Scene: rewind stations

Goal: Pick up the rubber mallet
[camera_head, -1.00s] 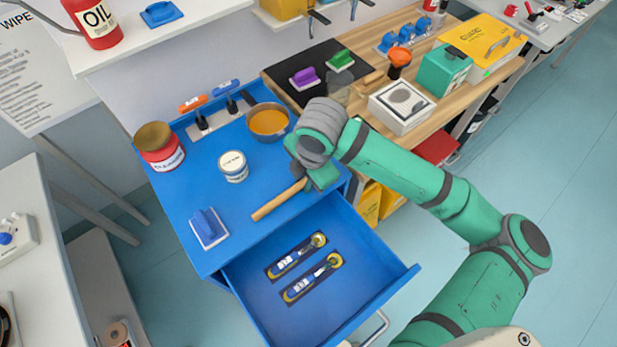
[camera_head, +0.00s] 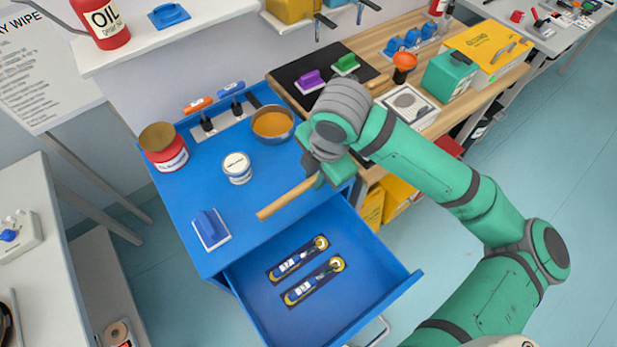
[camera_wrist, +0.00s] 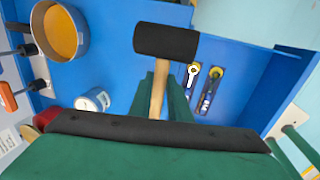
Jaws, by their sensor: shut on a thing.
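The rubber mallet has a black cylindrical head (camera_wrist: 166,41) and a pale wooden handle (camera_head: 286,199). My gripper (camera_head: 322,179) is shut on the handle, near the head. In the wrist view, the handle runs between the two green fingers of my gripper (camera_wrist: 160,98), and the head lies just beyond the fingertips. The mallet is over the right part of the blue worktop (camera_head: 205,270), its handle pointing down-left. In the head view, my gripper and wrist hide much of the mallet head. Any gap beneath the mallet is hard to judge.
An open blue drawer (camera_head: 365,290) below holds two blue-handled tools.

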